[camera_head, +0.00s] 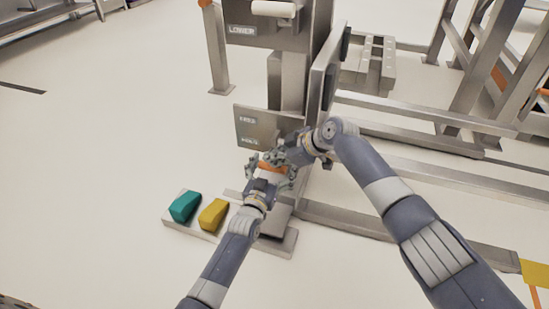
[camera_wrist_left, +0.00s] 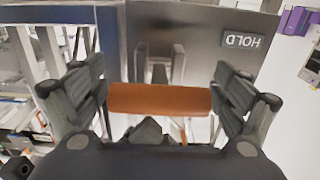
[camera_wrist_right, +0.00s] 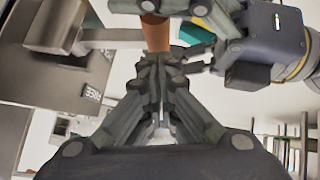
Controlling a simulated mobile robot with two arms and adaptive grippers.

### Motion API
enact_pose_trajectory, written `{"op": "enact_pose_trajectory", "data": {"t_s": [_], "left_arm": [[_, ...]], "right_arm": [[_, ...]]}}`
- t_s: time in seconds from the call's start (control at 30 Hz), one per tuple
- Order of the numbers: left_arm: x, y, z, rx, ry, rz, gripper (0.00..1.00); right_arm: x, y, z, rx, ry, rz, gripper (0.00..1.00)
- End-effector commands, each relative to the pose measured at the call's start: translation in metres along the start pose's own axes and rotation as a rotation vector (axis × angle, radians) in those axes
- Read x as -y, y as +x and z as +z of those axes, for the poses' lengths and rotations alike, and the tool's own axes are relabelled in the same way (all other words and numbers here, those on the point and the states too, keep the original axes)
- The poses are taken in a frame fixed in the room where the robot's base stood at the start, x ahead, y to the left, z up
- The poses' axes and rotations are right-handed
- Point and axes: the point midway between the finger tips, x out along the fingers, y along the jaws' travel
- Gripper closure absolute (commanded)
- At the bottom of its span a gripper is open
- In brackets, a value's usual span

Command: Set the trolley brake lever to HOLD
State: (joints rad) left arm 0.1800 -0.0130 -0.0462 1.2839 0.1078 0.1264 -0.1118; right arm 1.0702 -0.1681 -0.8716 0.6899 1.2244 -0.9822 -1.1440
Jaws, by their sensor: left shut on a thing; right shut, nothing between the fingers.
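The orange brake lever handle (camera_wrist_left: 160,98) lies crosswise between the fingers of my left gripper (camera_wrist_left: 160,95), which is shut on it. In the head view my left gripper (camera_head: 268,164) and the orange handle (camera_head: 270,167) are just in front of the grey label plate (camera_head: 270,128). The plate has two small labels; the left wrist view shows a HOLD label (camera_wrist_left: 241,40), upside down. My right gripper (camera_wrist_right: 160,75) is shut and empty, close beside the orange handle (camera_wrist_right: 155,35) and my left gripper. I cannot tell the lever's exact setting.
A teal block (camera_head: 185,206) and a yellow block (camera_head: 213,214) sit on a low grey base (camera_head: 285,240) at the trolley's foot. A LOWER panel (camera_head: 262,38) is higher on the metal column. Metal rails run to the right. The floor at left is clear.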

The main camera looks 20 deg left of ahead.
Motion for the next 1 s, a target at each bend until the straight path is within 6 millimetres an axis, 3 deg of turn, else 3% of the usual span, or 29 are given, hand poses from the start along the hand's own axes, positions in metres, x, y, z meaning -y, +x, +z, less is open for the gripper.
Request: {"op": "enact_pose_trajectory", "data": {"t_s": [0.03, 0.63, 0.67, 0.7, 1.0], "left_arm": [[-0.001, -0.002, 0.008, 0.018, 0.0, 0.002, 0.52], [-0.002, -0.002, 0.006, 0.012, 0.0, 0.002, 0.52], [-0.002, -0.002, 0.006, 0.012, 0.0, 0.003, 0.06], [-0.002, -0.002, 0.005, 0.011, 0.0, 0.003, 0.0], [-0.001, -0.001, 0.002, 0.004, 0.0, 0.001, 0.0]], "right_arm": [[0.0, 0.0, 0.0, 0.0, 0.0, 0.0, 1.0], [0.004, 0.011, 0.014, 0.005, -0.041, 0.042, 1.0], [0.004, 0.012, 0.014, 0.006, -0.041, 0.042, 1.0], [0.004, 0.012, 0.015, 0.007, -0.04, 0.042, 1.0], [0.004, 0.01, 0.012, 0.002, -0.041, 0.042, 1.0]]}}
